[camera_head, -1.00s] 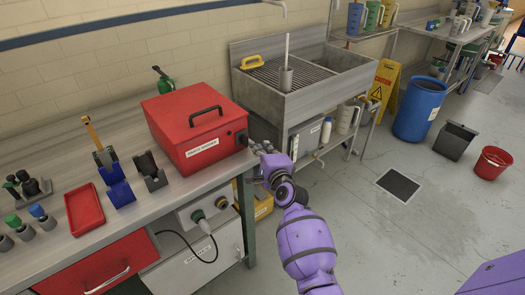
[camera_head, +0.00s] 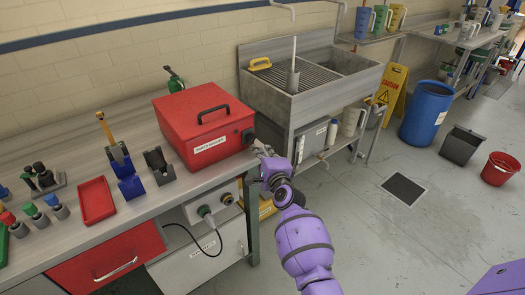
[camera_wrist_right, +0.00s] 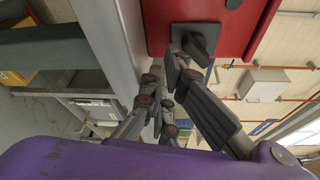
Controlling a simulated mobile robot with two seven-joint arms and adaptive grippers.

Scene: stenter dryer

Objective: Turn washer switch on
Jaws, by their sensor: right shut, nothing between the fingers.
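The washer is a red box (camera_head: 205,128) with a black handle and a white label, on the steel workbench. Its dark switch (camera_head: 247,135) sits on the right end face. In the right wrist view the switch (camera_wrist_right: 196,38) is a dark knob on the red wall (camera_wrist_right: 235,25). My right gripper (camera_head: 263,150) is at the bench's right edge, just beside the switch. In the wrist view its shut, empty fingers (camera_wrist_right: 178,72) reach close to the knob; I cannot tell whether they touch it. My left gripper is out of view.
The steel workbench (camera_head: 150,215) holds a red tray (camera_head: 96,200), blue and dark holders and several small bottles left of the washer. A steel sink (camera_head: 310,95) stands behind to the right. A blue barrel (camera_head: 425,112) and open floor lie further right.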

